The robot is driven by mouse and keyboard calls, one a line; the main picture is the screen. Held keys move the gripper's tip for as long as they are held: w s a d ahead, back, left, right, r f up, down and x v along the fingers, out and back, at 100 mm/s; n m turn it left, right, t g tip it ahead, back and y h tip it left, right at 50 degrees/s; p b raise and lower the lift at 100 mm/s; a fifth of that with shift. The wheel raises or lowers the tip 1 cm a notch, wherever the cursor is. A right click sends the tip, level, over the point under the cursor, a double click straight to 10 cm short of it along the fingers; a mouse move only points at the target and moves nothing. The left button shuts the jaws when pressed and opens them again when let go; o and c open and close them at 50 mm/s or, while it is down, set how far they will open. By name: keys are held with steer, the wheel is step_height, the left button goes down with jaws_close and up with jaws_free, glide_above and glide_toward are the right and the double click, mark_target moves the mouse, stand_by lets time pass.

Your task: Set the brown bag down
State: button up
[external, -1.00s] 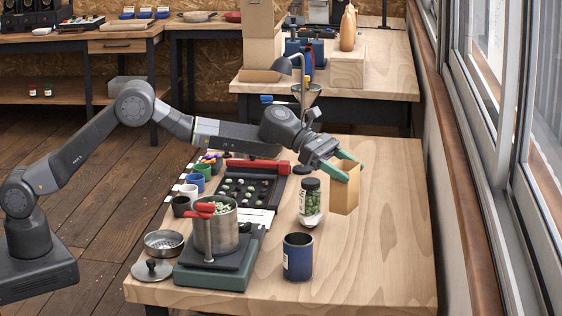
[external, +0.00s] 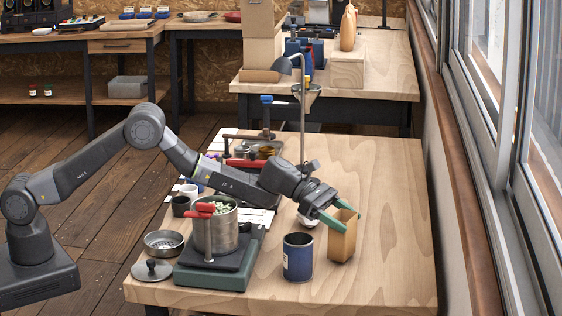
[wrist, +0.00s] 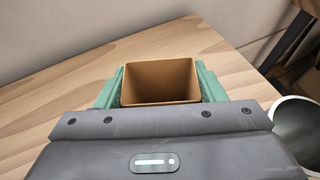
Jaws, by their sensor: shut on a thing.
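The brown bag (external: 342,245) is upright with its open top facing up, near the right side of the wooden table (external: 395,230). My gripper (external: 343,219) is shut on it, with one green finger on each side near its upper part. In the wrist view the bag (wrist: 160,80) sits between the two green fingers and looks empty inside. Its base is at or just above the tabletop; I cannot tell whether it touches.
A blue canister (external: 298,258) stands just left of the bag. My arm mostly hides a jar and a tray behind. The tabletop right of the bag is clear.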

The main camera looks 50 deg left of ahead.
steer(key=shift+f, duration=0.4)
steer(key=shift+f, duration=0.25)
steer(key=o, duration=1.2)
steer(key=shift+r, duration=0.1)
steer(key=shift+r, duration=0.25)
steer(key=b+v, duration=0.1)
steer(key=v, duration=1.1)
steer(key=shift+b, duration=0.35)
